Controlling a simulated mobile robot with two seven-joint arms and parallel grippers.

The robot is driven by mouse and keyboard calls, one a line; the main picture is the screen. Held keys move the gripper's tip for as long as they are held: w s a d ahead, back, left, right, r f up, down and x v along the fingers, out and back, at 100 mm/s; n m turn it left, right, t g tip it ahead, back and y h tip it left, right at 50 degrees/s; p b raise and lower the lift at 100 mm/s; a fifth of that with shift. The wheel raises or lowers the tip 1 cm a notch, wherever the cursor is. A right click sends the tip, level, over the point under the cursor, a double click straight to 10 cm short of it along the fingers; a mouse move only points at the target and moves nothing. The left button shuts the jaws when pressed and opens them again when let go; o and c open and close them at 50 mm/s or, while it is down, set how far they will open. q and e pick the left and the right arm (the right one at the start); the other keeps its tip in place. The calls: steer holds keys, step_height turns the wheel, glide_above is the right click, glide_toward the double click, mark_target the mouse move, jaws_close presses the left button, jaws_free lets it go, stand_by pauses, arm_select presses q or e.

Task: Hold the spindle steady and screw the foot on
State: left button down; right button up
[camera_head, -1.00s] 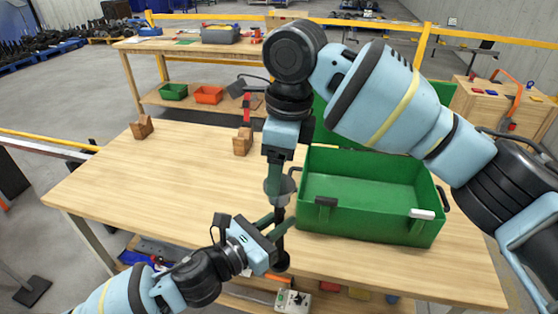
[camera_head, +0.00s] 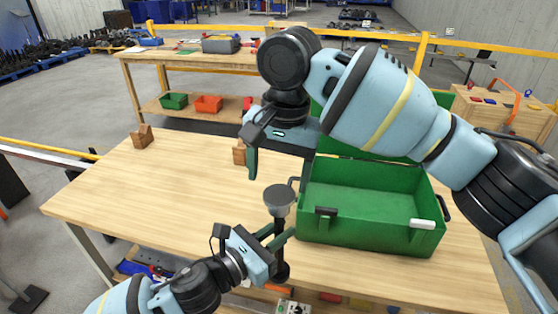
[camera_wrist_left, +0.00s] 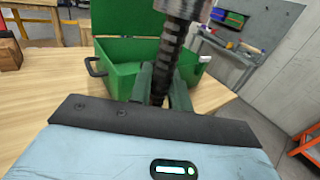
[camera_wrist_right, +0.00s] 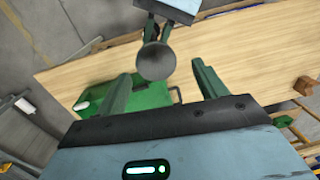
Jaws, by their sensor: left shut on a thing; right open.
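The dark ribbed spindle (camera_wrist_left: 170,55) stands roughly upright in my left gripper (camera_head: 279,233), which is shut on it near the table's front edge. In the left wrist view its fingers (camera_wrist_left: 160,88) close around the shaft. The grey, round, cup-like foot (camera_head: 279,195) sits at the spindle's top end; how far it is threaded cannot be told. In the right wrist view the foot (camera_wrist_right: 155,62) shows as a round disc between and beyond my right gripper's spread fingers (camera_wrist_right: 162,80). My right gripper is open and empty above the foot, apart from it.
A green open box (camera_head: 365,205) stands on the wooden table (camera_head: 150,190), just right of the spindle. Two notched wooden blocks, one at the far left (camera_head: 142,137) and one nearer the middle (camera_head: 239,153), stand on it. The table's left side is clear.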

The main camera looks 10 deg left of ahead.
mark_target(279, 194)
steer(key=n, duration=0.3)
steer(key=shift+r, duration=0.15)
steer(key=n, duration=0.5)
steer(key=shift+r, duration=0.1)
steer(key=n, duration=0.6)
steer(key=shift+r, duration=0.15)
steer(key=n, duration=0.8)
steer(key=shift+r+h, duration=0.15)
steer(key=shift+h, duration=0.15)
steer(key=n, duration=0.6)
steer(key=shift+r, duration=0.1)
steer(key=n, duration=0.4)
steer(key=shift+r+n, duration=0.1)
steer(key=shift+n, duration=0.3)
steer(key=n, duration=0.4)
steer(key=shift+r+n, duration=0.15)
steer(key=shift+n, duration=0.15)
steer(key=n, duration=0.4)
steer(key=shift+n, duration=0.3)
steer(key=n, duration=0.3)
steer(key=shift+r, duration=0.15)
steer(key=shift+f, duration=4.05)
